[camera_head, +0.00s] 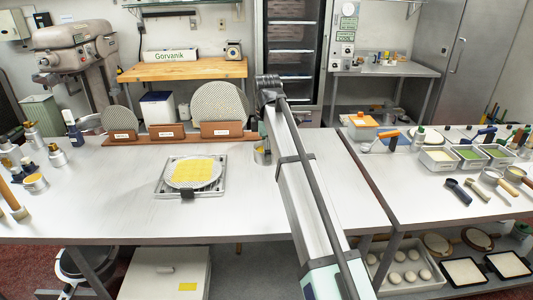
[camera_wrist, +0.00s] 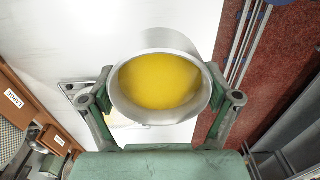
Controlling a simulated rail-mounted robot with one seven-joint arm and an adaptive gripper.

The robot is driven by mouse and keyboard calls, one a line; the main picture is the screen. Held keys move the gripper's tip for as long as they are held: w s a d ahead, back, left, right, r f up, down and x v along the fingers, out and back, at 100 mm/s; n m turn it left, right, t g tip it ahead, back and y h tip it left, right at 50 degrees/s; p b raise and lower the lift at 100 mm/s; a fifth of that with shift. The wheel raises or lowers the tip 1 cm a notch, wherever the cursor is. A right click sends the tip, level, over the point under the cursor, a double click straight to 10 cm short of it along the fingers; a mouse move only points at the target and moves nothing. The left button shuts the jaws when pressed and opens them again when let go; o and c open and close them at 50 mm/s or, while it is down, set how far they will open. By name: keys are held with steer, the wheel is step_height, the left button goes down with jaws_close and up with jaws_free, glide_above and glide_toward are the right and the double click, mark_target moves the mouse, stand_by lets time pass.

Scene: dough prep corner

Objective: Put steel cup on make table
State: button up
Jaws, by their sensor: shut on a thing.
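The steel cup (camera_wrist: 160,118) is a round grey metal cup with yellow contents, seen from above in the wrist view. My gripper (camera_wrist: 160,100) is shut on it, with one finger on each side. In the head view, part of what looks like the same cup (camera_head: 261,156) shows left of my arm, over the white table; my arm hides the rest and the gripper. I cannot tell its height above the top. The long white table (camera_head: 115,205) fills the middle, and another white-topped table (camera_head: 420,205) adjoins it on the right.
A scale-like plate with a yellow-patterned disc (camera_head: 194,172) lies left of the cup. Round boards in a brown rack (camera_head: 222,131) stand behind. Bottles crowd the left end.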

steer(key=shift+r+p, duration=1.65)
steer(key=shift+r, duration=0.9)
